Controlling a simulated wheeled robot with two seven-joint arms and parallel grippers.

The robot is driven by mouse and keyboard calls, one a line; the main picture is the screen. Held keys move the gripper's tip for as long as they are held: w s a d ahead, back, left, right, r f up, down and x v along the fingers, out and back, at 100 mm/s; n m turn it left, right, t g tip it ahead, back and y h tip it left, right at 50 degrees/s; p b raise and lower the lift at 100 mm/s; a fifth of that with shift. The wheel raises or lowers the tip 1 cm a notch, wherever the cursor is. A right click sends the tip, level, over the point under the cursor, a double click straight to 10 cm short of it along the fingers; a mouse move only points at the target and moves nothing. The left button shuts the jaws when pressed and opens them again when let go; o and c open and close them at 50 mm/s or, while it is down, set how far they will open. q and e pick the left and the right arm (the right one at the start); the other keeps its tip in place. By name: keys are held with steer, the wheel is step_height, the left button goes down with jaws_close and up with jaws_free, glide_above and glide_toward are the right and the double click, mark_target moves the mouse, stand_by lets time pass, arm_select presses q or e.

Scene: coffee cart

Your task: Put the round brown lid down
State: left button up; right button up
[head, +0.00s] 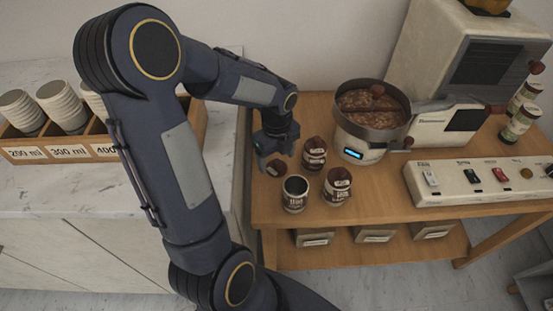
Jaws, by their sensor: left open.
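The round brown lid (277,168) shows low at the left end of the wooden cart top, just below my left gripper (275,153). My left gripper points down and is open; its fingers are small and dark here, and I cannot tell whether they touch the lid. An open canister (294,194) with a dark inside and no lid stands in front of the lid. Two canisters with brown lids stand to the right, one behind (315,154) and one in front (337,187). My right gripper is not in view.
A round roaster (362,150) with brown contents stands right of the canisters. A switch panel (480,180) lies at the cart's front right. Bins sit on the shelf below. A wooden cup box (60,152) stands on the marble counter at left.

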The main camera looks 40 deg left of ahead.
mark_target(276, 161)
arm_select(q)
step_height(276, 161, up, 9)
steer(key=p, duration=0.2)
steer(key=s+d+r+n+t+h, duration=0.2)
steer(key=s+d+n, duration=0.3)
steer(key=n, duration=0.6)
steer(key=s+d+r+n+t+h, duration=0.1)
steer(key=s+d+r+n+t, duration=0.1)
steer(key=s+d+n, duration=0.4)
steer(key=shift+s+r+n+t+h, duration=0.15)
steer(key=shift+s+n+t+h, duration=0.45)
steer(key=shift+s+n, duration=1.7)
steer(key=shift+w+n, duration=0.7)
steer(key=shift+w, duration=0.05)
